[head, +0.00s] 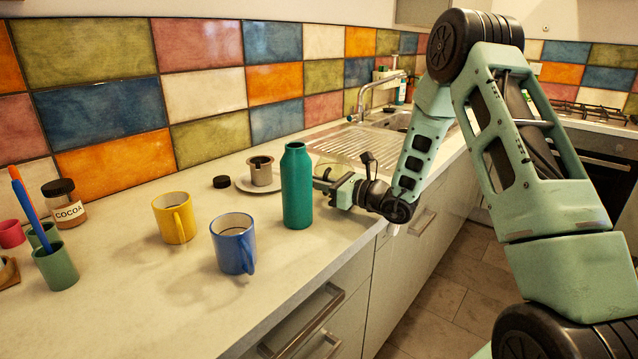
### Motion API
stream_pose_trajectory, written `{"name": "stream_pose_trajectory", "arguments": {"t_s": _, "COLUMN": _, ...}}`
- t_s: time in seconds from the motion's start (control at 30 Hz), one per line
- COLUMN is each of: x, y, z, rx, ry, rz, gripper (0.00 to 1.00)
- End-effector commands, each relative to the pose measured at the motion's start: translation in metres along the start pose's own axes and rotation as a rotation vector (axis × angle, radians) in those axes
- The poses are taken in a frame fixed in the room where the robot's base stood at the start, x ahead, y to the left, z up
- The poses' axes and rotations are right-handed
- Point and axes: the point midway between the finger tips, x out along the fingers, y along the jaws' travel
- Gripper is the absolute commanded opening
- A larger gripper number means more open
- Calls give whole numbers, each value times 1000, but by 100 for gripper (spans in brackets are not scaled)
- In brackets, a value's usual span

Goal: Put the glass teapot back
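My gripper (324,184) is low over the counter, just right of and partly behind a tall green bottle (297,188). A pale, see-through rounded shape (326,170) shows behind the bottle and gripper; it may be the glass teapot, but most of it is hidden. My fingertips are partly covered by the bottle, so I cannot tell whether they are open or shut on the glass. No other glass teapot shows.
A saucer (244,184) with a small grey-brown cup (261,171) and a black lid (222,182) are left of the bottle. Yellow (172,218) and blue (232,245) mugs stand nearer. A cocoa jar (66,203) and green pen cup (56,268) are at left. The sink (395,120) lies behind.

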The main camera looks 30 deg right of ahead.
Motion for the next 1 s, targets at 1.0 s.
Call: {"name": "stream_pose_trajectory", "arguments": {"t_s": 1.0, "x": -82, "y": -1, "z": -2, "rx": 1, "ry": 2, "rz": -6, "gripper": 34}}
